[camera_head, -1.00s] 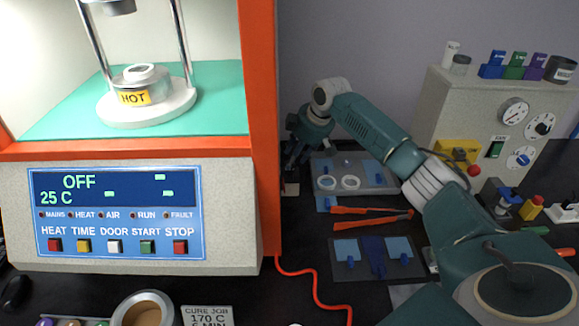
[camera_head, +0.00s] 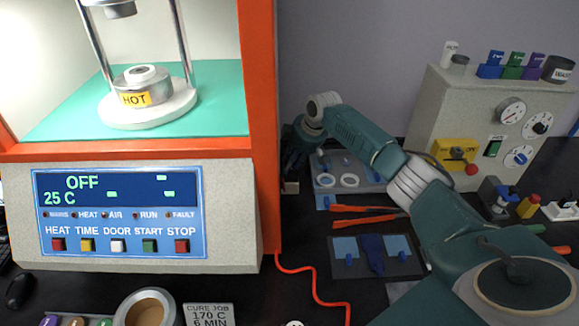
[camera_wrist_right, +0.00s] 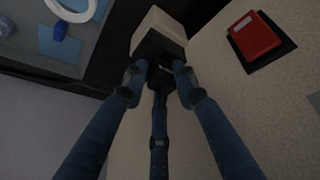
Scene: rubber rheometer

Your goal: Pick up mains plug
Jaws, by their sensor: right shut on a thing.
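My right gripper (camera_head: 290,178) is low beside the right side of the rheometer (camera_head: 266,150), partly hidden by its orange edge. In the right wrist view the fingers of my right gripper (camera_wrist_right: 162,80) are closed around a small dark thing, which I take to be the mains plug (camera_wrist_right: 165,66). It is mostly hidden by the fingers and shadow. It sits right at the dark face of a cream block (camera_wrist_right: 158,24); I cannot tell whether it is still touching that block. My left gripper is not in view.
A grey tray with white rings (camera_head: 350,181) stands right of the gripper. Orange-handled tools (camera_head: 366,214) and a dark mat with blue pieces (camera_head: 374,262) lie nearer. A red cable (camera_head: 315,283) runs along the table. A red switch (camera_wrist_right: 255,36) is on the cream panel.

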